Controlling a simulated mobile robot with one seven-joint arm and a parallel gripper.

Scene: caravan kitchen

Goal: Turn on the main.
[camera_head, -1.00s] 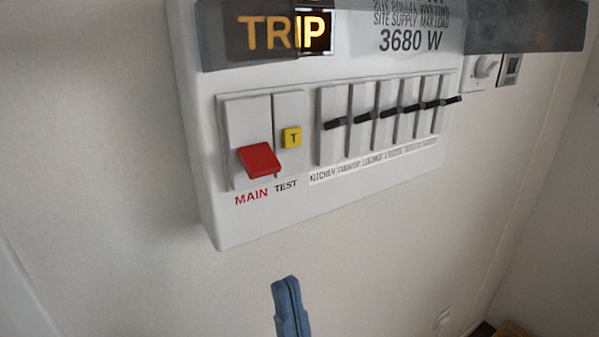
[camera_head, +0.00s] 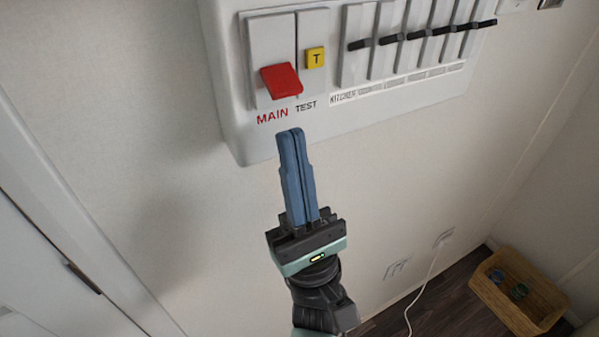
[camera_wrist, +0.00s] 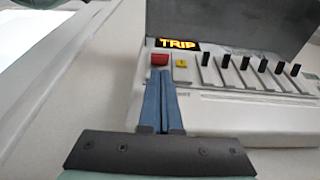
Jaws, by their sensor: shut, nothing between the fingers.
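The main switch (camera_head: 281,81) is a red lever on the white breaker panel (camera_head: 235,120), above the red word MAIN. Its lever sits low on its module and tilts outward. In the wrist view the red main switch (camera_wrist: 160,59) shows just beyond my fingertips. My gripper (camera_head: 291,132) is shut and empty, with blue fingers pointing up. In the head view its tips are just below the MAIN label; I cannot tell whether they touch the panel. The wrist view shows the shut fingers (camera_wrist: 160,72) and a lit TRIP sign (camera_wrist: 178,44).
A yellow test button (camera_head: 315,57) is right of the main switch. Several black breaker levers (camera_head: 390,40) line up further right. A dark raised cover (camera_wrist: 230,22) overhangs the panel. A wooden crate (camera_head: 505,310) stands on the floor at right.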

